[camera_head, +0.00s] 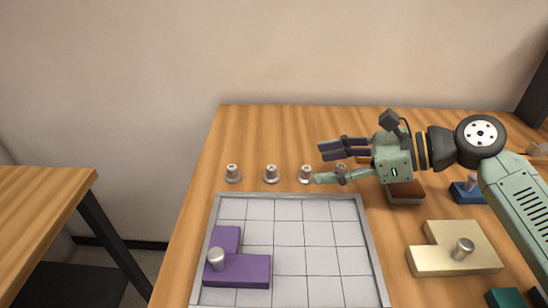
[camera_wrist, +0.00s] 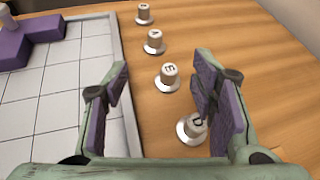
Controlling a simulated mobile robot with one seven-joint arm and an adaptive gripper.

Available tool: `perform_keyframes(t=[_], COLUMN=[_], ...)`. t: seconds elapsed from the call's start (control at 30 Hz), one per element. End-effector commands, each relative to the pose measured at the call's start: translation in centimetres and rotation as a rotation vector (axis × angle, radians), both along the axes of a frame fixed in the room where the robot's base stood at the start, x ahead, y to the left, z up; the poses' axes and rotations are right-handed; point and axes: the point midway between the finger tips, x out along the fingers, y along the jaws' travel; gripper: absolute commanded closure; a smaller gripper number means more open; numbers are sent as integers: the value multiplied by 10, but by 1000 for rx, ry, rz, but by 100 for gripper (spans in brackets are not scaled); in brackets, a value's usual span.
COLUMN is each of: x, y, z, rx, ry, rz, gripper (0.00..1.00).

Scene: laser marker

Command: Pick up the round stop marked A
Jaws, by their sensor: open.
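Several small grey round stops stand upright in a row on the wooden table, each on a flared base with a letter on top. The second from the far end in the wrist view seems to read A (camera_wrist: 155,41); it is second from left in the head view (camera_head: 271,174). Nearer stops seem to read E (camera_wrist: 168,77) and D (camera_wrist: 192,129); the farthest letter (camera_wrist: 144,14) is too small to read. My gripper (camera_head: 320,164) is open and empty, pointing left along the row. In the wrist view its fingers (camera_wrist: 163,68) are spread, with the right finger partly covering the D stop.
A grey gridded tray (camera_head: 300,196) lies in front of the row, holding a purple L-shaped block (camera_head: 240,273) with a knob. A cream block (camera_head: 455,250), a blue block (camera_head: 466,194) and a brown block (camera_head: 405,193) lie right. The table behind the row is clear.

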Motion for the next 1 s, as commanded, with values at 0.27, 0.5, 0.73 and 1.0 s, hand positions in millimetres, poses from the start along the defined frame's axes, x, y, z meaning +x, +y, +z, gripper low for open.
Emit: perform_keyframes(t=[0.27,0.5,0.73,1.0], x=[-9,0,6,15], y=[15,45,65,95], z=[0,-13,-18,-30], rx=[49,47,45,47], ry=[58,55,54,53], rz=[28,25,27,24], gripper=[48,48,48,48])
